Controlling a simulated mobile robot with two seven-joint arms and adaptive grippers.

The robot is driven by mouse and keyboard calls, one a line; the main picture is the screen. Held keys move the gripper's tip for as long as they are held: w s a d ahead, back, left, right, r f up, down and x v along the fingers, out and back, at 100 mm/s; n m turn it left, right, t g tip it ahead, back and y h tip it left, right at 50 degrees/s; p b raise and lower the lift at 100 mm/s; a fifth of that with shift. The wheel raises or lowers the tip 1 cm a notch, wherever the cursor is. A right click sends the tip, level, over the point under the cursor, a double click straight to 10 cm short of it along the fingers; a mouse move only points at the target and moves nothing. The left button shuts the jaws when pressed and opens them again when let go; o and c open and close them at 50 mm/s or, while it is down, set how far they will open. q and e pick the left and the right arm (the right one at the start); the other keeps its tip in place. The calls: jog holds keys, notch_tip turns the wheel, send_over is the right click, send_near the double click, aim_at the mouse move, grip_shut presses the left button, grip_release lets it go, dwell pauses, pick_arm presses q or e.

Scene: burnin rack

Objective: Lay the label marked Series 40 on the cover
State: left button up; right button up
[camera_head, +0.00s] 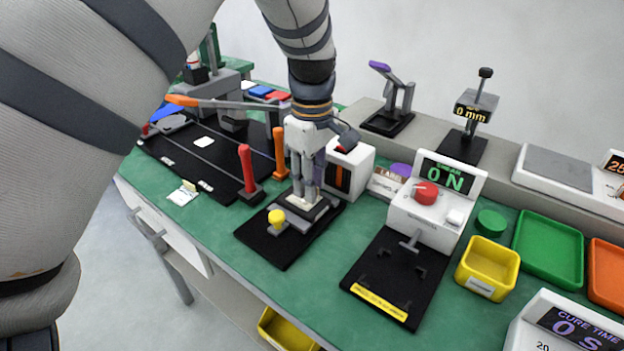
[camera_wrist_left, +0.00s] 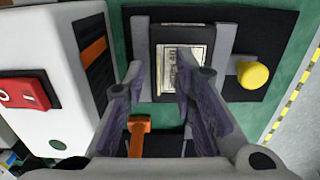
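My left gripper (camera_head: 308,190) points down over a black fixture (camera_head: 262,246) with a yellow knob (camera_head: 277,218). In the left wrist view its two fingers (camera_wrist_left: 162,90) stand apart, so it is open. A pale label (camera_wrist_left: 182,68) shows between and beyond the fingertips. Its sideways print seems to include "40"; the rest is too small to read surely. The label lies on the dark cover (camera_wrist_left: 172,33) between the fixture's grey side walls. The fingers hide part of the label and cover. My right gripper is in neither view.
A white box (camera_head: 358,164) with a red button stands close behind the gripper. Red (camera_head: 247,170) and orange (camera_head: 279,153) upright handles are to its left.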

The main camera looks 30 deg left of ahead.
pick_arm(q)
jog(key=shift+r, duration=0.1)
notch_tip(320, 180, up, 12)
dwell(0.5)
